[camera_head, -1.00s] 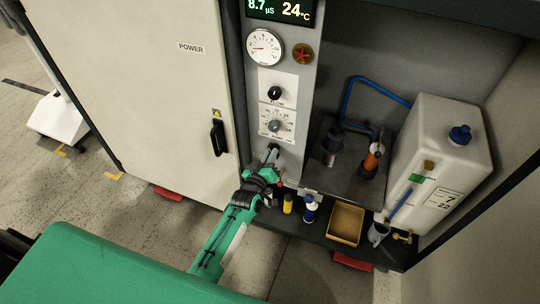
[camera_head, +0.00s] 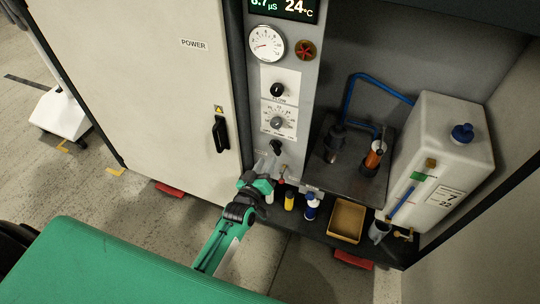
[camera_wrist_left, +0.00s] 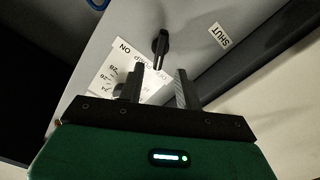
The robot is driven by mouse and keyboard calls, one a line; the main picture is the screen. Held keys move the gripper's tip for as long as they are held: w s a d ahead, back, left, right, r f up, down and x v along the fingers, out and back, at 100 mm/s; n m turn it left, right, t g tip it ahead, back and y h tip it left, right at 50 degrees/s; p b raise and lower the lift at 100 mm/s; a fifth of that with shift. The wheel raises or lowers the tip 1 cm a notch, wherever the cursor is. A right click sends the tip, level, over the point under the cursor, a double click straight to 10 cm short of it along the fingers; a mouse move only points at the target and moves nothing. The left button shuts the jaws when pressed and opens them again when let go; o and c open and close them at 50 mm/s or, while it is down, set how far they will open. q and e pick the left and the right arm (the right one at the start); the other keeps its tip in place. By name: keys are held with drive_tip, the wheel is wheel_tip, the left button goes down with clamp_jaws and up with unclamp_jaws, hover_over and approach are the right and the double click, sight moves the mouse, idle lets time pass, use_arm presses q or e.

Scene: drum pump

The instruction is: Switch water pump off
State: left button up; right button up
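A black switch lever (camera_head: 276,147) sits on the grey control panel (camera_head: 258,110) below the dial plates. The lever also shows in the left wrist view (camera_wrist_left: 160,45), beside a white label (camera_wrist_left: 120,72) with "ON" readable. My left gripper (camera_head: 269,163) is just below and in front of the lever in the head view. In the left wrist view my left gripper (camera_wrist_left: 160,69) is open, its two fingers apart with nothing held between them. The lever lies beyond the fingertips, roughly in line with the gap, and seems apart from them. My right gripper is not in view.
A large cabinet door (camera_head: 150,90) with a black handle (camera_head: 220,134) stands left of the panel. Right of it are the pump shelf (camera_head: 335,178), a white tank (camera_head: 440,150), small bottles (camera_head: 311,206) and a tan tray (camera_head: 346,221). A "SHUT" label (camera_wrist_left: 218,35) shows in the wrist view.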

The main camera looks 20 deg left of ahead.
use_arm(q)
drive_tip(key=s, duration=0.8)
drive_tip(key=shift+s+a, duration=0.15)
drive_tip(key=shift+a, duration=0.15)
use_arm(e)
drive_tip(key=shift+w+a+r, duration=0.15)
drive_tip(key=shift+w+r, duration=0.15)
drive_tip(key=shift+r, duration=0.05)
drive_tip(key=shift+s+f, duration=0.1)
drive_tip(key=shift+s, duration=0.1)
